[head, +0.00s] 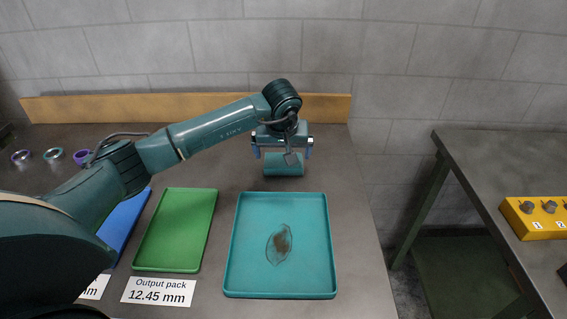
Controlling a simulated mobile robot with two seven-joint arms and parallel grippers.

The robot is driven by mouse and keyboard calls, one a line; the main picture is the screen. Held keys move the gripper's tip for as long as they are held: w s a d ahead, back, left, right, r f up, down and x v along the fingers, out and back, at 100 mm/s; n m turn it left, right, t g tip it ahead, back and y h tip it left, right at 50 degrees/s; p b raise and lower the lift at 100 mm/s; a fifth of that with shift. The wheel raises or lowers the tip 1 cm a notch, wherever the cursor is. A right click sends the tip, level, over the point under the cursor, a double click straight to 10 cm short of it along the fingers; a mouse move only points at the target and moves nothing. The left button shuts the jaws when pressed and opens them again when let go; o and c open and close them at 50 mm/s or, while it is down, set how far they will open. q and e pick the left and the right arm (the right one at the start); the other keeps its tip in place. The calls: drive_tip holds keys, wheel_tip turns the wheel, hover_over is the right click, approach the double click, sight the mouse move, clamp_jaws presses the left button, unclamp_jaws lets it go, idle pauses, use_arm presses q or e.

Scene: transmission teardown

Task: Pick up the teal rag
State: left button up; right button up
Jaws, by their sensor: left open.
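The teal rag (284,168) appears as a small folded teal bundle on the grey bench, behind the teal tray. My left gripper (282,152) is above it, pointing down. Its two blue-tipped fingers are spread wide, one towards each side of the rag, and nothing is held between them. The gripper hides the rag's upper part. I cannot tell how far the fingertips are above the bench. My right gripper is not in view.
The teal tray (327,243) with a brown-stained translucent patch (280,244) lies in front. A green tray (175,232) and a blue tray (128,222) are left. Several rings lie far left. A wooden strip (190,107) borders the back. A second table with a yellow block (537,217) stands right.

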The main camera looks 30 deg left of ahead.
sight(283, 161)
use_arm(q)
drive_tip(key=x, duration=0.4)
drive_tip(key=shift+w+f, duration=0.1)
drive_tip(key=shift+f, duration=0.15)
drive_tip(key=shift+c, duration=0.2)
drive_tip(key=c, duration=0.6)
drive_tip(key=shift+r, duration=0.1)
drive_tip(key=shift+c, duration=0.3)
wheel_tip(283, 161, up, 10)
